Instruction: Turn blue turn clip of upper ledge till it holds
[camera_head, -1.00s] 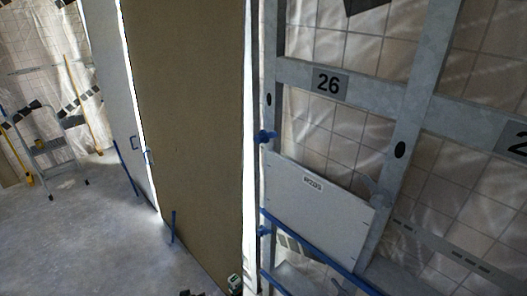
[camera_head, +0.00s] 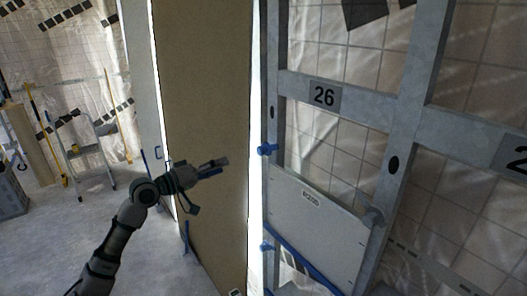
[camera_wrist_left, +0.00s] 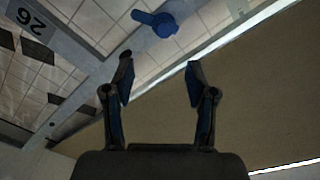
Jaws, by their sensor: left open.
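A blue turn clip (camera_head: 267,149) sits on the grey left post, just above the top left corner of a white panel (camera_head: 318,226). In the left wrist view the clip (camera_wrist_left: 158,24) shows its blue handle pointing left, beyond the fingertips. A second blue clip (camera_head: 265,247) is lower on the same post. A blue ledge (camera_head: 310,269) runs along the panel's lower edge. My left gripper (camera_head: 212,185) is open and empty, left of the post and apart from the clip. Its two fingers (camera_wrist_left: 160,75) are spread in the wrist view. My right gripper is not in view.
A tall brown board (camera_head: 205,90) stands left of the frame, behind my left gripper. The grey frame carries a 26 label (camera_head: 324,95). A grey tab (camera_head: 374,214) is at the panel's right corner. A ladder (camera_head: 75,160) stands far left on open floor.

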